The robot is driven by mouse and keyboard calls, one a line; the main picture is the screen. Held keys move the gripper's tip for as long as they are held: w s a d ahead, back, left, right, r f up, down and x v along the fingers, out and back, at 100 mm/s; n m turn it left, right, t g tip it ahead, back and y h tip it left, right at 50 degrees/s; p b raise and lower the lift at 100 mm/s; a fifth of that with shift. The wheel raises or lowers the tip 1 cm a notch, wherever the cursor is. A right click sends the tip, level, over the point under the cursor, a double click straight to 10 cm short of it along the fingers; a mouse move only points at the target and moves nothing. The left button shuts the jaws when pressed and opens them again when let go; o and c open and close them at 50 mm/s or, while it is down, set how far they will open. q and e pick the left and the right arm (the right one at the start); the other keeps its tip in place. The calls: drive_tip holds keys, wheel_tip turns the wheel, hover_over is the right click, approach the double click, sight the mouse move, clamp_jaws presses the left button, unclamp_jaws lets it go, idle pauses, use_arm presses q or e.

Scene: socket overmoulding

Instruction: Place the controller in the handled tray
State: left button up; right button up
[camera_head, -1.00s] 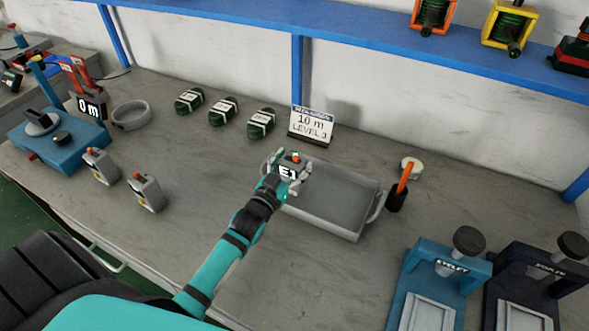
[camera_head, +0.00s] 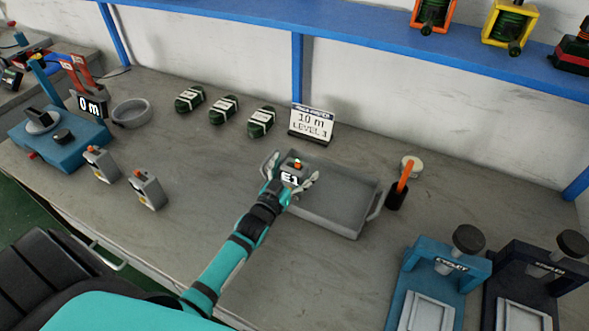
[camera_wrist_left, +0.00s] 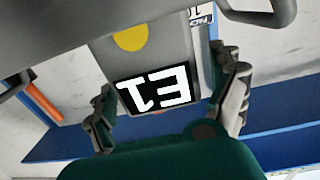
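The controller (camera_head: 291,178), a grey box with an orange top button and an "E1" display, is at the left end of the handled tray (camera_head: 340,199). It looks upright and appears to rest on the tray floor. My left gripper (camera_head: 290,174) is open, with its fingers spread on either side of the controller. In the left wrist view the controller (camera_wrist_left: 150,60) sits between the fingers of the left gripper (camera_wrist_left: 170,100), with a clear gap at the right finger. The underside of the controller is hidden. My right gripper is not in view.
Two similar grey controllers (camera_head: 147,189) stand at the left. Several green coils (camera_head: 222,109) and a sign (camera_head: 311,125) stand behind the tray. A black holder with an orange tool (camera_head: 397,194) is right of the tray. Blue (camera_head: 440,270) and dark presses (camera_head: 535,275) stand at front right.

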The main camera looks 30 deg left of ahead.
use_arm(q)
drive_tip(key=shift+r, duration=0.3)
drive_tip(key=s+b, duration=0.1)
drive_tip(key=s, duration=1.1)
drive_tip(key=shift+d, duration=0.15)
drive_tip(key=shift+s+f, duration=0.1)
drive_tip(key=shift+f, duration=0.1)
